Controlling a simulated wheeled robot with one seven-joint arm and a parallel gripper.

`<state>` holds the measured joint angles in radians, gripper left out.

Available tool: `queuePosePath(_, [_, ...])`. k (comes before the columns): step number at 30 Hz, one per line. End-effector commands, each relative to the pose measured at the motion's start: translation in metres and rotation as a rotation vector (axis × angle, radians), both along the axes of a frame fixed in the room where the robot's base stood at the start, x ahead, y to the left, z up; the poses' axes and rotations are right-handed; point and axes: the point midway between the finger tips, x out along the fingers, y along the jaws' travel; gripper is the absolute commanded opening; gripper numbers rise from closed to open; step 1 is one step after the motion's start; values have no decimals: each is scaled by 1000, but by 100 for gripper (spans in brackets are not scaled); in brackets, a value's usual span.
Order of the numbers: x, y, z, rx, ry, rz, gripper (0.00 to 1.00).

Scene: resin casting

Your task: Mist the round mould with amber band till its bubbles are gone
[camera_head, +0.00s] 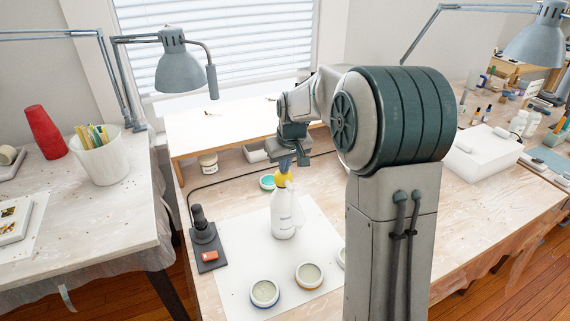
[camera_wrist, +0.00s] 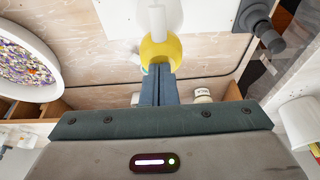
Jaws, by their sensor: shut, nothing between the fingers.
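The round mould with the amber band (camera_head: 309,275) lies on the white sheet, its top pale; I cannot make out bubbles at this size. A blue-banded round mould (camera_head: 264,293) lies to its left. Another round mould (camera_head: 341,258) is partly hidden behind my column. The white spray bottle (camera_head: 284,218) stands upright on the sheet behind the moulds. Its yellow head also shows in the wrist view (camera_wrist: 160,51). My gripper (camera_head: 285,163) points down at the top of the head, with its fingers together and nothing between them (camera_wrist: 157,84). I cannot tell whether they touch the head.
A dark stand (camera_head: 205,243) with an orange-red part is left of the sheet. A teal-topped round pot (camera_head: 267,182) is behind the bottle. A raised wooden shelf (camera_head: 235,131) spans the back. A white box (camera_head: 483,153) is at right. The sheet's front left is clear.

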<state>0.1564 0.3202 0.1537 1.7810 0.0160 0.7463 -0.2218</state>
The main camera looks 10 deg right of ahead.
Motion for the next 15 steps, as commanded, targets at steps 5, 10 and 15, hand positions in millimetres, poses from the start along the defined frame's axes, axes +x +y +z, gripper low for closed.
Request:
queuePosePath(5, [-5, 0, -11, 2, 28, 1, 0])
queuePosePath(10, [-5, 0, -11, 1, 30, 1, 0])
queuePosePath(15, [-6, 0, 9, 1, 25, 1, 0])
